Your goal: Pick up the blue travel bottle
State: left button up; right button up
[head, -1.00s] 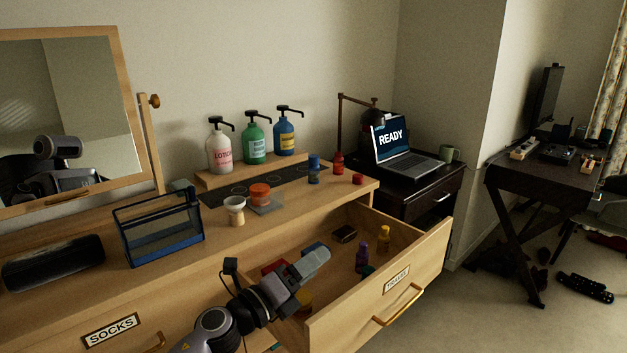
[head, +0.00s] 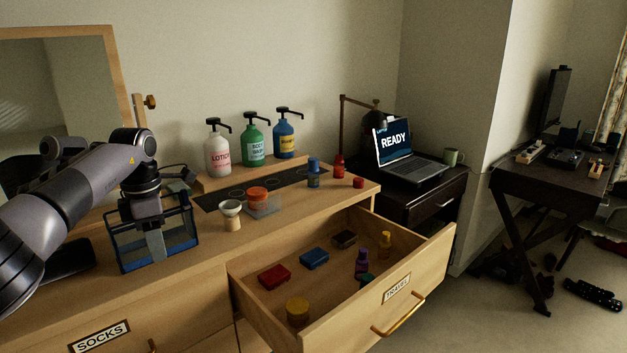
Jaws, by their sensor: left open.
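The small blue travel bottle (head: 313,174) stands upright on the dresser top, near the right end of a dark strip. It is in plain view and nothing touches it from above. My left gripper (head: 156,252) points down at the blue mesh caddy (head: 185,243), well to the left of the bottle. Its jaws are open, and I see nothing held between them. I cannot tell whether the fingertips are inside the caddy or in front of it. My right gripper is not in view.
Three pump bottles, the green one (head: 253,143) in the middle, stand on a riser behind. A funnel-topped item (head: 231,214) and an orange-lidded jar (head: 258,197) stand between caddy and bottle. The open travel drawer (head: 408,268) holds small bottles and cases.

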aim_at(312, 174)
jog(key=i+l, duration=0.3)
jog(key=i+l+u, duration=0.15)
jog(key=i+l, duration=0.45)
jog(key=l, duration=0.15)
jog(key=i+l+u, duration=0.15)
jog(key=i+l, duration=0.4)
jog(key=l, duration=0.2)
jog(key=i+l+u, duration=0.15)
jog(key=l, duration=0.25)
jog(key=i+l, duration=0.35)
jog(key=l+u, duration=0.05)
jog(key=l, duration=0.05)
